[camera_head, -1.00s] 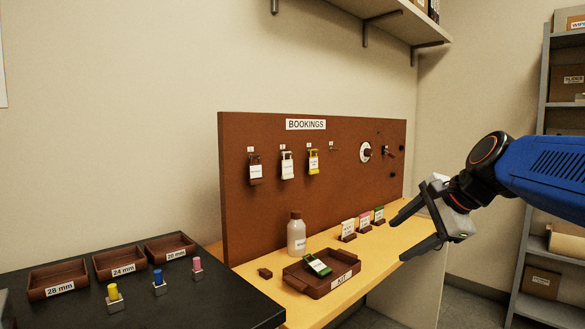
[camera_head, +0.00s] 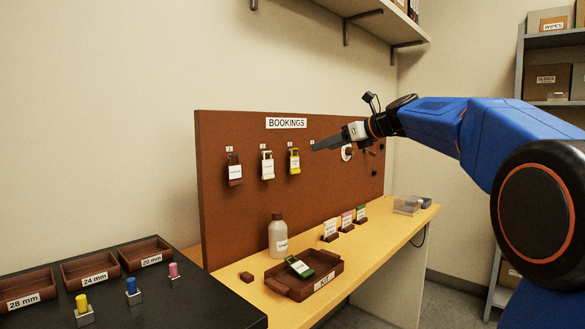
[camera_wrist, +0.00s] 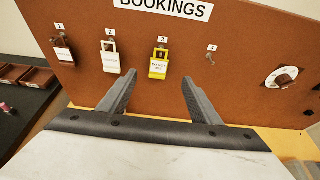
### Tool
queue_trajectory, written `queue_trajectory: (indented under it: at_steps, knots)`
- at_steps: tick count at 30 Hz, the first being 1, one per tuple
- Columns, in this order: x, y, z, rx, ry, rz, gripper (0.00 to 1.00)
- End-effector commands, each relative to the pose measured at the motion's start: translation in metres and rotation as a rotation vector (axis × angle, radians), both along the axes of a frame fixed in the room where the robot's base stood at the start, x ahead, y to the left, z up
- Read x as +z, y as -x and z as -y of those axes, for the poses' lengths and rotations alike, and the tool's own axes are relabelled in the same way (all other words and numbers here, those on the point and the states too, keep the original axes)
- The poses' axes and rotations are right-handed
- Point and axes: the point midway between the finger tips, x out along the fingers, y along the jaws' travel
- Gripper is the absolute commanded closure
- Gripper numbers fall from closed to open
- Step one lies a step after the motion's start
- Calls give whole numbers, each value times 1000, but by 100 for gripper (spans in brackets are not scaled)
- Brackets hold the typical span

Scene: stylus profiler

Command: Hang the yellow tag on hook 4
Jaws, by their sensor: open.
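The yellow tag (camera_head: 294,161) hangs on hook 3 of the brown bookings board (camera_head: 230,215). In the wrist view the yellow tag (camera_wrist: 158,64) hangs beyond my fingertips, under the label 3. Hook 4 (camera_wrist: 211,57) is bare, to the right of the yellow tag. In the head view my gripper (camera_head: 318,146) is in front of the board, and its finger covers most of hook 4. In the wrist view my gripper (camera_wrist: 160,88) is open, with nothing between its fingers, and it points at the board between hooks 2 and 4.
A brown tag (camera_head: 234,170) and a white tag (camera_head: 267,167) hang on hooks 1 and 2. Below stand a bottle (camera_head: 278,237), a tray (camera_head: 290,290) holding a green tag, and several small tag stands.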

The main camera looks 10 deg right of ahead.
Motion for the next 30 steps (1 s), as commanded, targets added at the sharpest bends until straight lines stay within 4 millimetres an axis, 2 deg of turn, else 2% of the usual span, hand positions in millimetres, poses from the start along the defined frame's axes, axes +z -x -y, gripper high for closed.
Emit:
queue_trajectory:
  at_steps: [12,23,30]
  knots:
    - [-25,-53,-39,2,1,-1,42]
    - [-32,-68,-50,2,2,-1,42]
    - [-46,-91,-68,3,2,-1,42]
